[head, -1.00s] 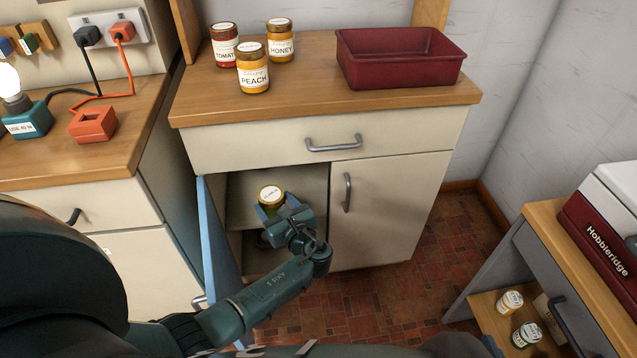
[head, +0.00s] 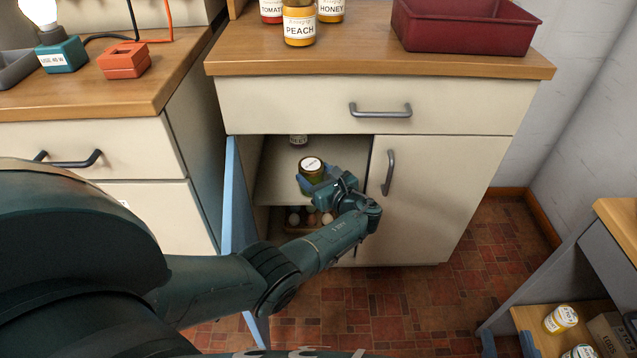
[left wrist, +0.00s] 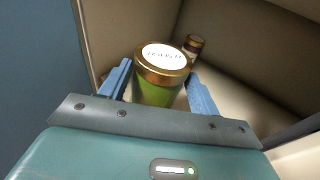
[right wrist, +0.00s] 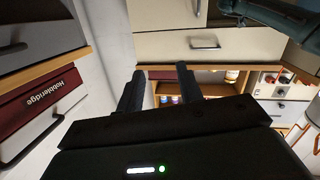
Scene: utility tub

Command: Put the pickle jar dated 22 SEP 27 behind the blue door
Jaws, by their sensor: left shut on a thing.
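My left gripper (head: 318,184) is shut on a green jar (head: 311,165) with a gold lid and a white lid label. It holds the jar upright in the opening of the cupboard, at the upper shelf (head: 277,182). The left wrist view shows the jar (left wrist: 160,76) between the blue fingers; the label print is too blurred to read surely. Whether the jar touches the shelf is unclear. The blue door (head: 235,200) stands open at the left of the opening. My right gripper (right wrist: 159,82) is open and empty, away from the cupboard.
Another jar (head: 299,141) stands farther back on the shelf. Several eggs (head: 310,217) sit in a tray below. The closed cream door (head: 435,195) borders the opening on the right. Peach jar (head: 299,25) and red bin (head: 465,28) are on the worktop.

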